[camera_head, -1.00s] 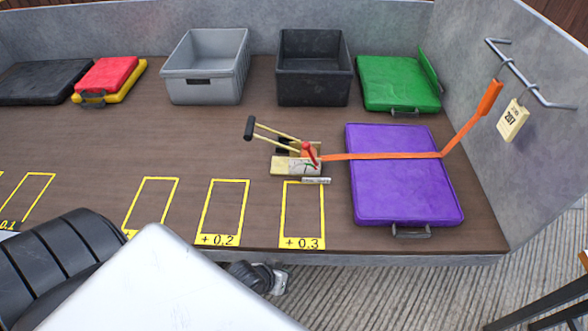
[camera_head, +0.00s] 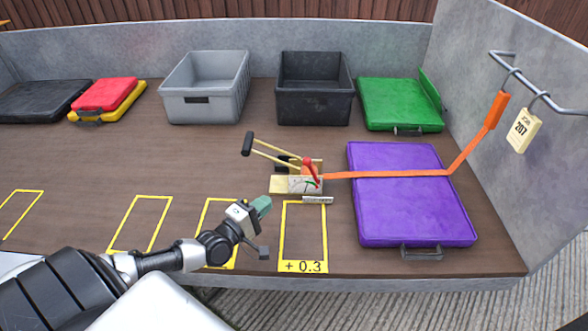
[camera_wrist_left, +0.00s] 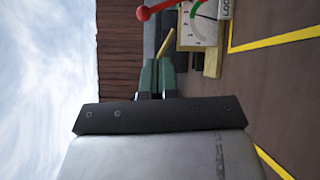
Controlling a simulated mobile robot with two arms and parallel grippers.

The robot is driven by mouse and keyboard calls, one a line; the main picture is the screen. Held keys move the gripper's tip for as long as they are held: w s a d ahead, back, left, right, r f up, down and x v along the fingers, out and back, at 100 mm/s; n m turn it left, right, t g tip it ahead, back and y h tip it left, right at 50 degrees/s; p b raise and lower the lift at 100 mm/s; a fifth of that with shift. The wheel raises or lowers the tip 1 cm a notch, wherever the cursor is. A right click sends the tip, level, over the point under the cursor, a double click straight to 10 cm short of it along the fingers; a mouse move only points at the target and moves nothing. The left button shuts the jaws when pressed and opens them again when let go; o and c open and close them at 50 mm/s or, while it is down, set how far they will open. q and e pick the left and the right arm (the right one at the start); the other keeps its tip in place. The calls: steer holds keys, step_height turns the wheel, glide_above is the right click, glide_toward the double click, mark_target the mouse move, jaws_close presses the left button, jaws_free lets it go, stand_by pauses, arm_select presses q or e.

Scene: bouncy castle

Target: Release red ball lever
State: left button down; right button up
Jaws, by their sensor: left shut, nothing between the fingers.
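The red ball lever (camera_head: 311,167) stands on a small wooden device with a dial (camera_head: 296,184) near the middle of the table. In the left wrist view the red ball (camera_wrist_left: 143,13) shows at the top, beside the dial plate (camera_wrist_left: 203,30). My left gripper (camera_head: 264,203) is shut and empty, to the lower left of the device and apart from the lever. Its green fingertips also show in the left wrist view (camera_wrist_left: 150,74), pointing toward the device. My right gripper is out of view.
An orange strap (camera_head: 400,174) runs from the device over a purple case (camera_head: 410,215) to a wall rail (camera_head: 540,90). A black handle (camera_head: 248,144) on yellow rods stands behind the device. Grey (camera_head: 205,107) and black (camera_head: 314,109) bins stand at the back. The table's left middle is clear.

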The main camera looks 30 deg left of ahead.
mark_target(313, 171)
arm_select(q)
steer(key=a, duration=0.1)
steer(key=a+r+n+t+y, duration=0.1)
steer(key=shift+w+a+n, duration=0.2)
steer(key=shift+a+n, duration=0.1)
steer(key=shift+a, duration=0.1)
steer(key=w+d+r+b, duration=0.1)
steer(key=w+d+r, duration=0.1)
steer(key=w, duration=1)
steer(key=shift+w+d+b, duration=0.25)
steer(key=shift+d+b, duration=0.05)
steer(key=shift+d, duration=0.55)
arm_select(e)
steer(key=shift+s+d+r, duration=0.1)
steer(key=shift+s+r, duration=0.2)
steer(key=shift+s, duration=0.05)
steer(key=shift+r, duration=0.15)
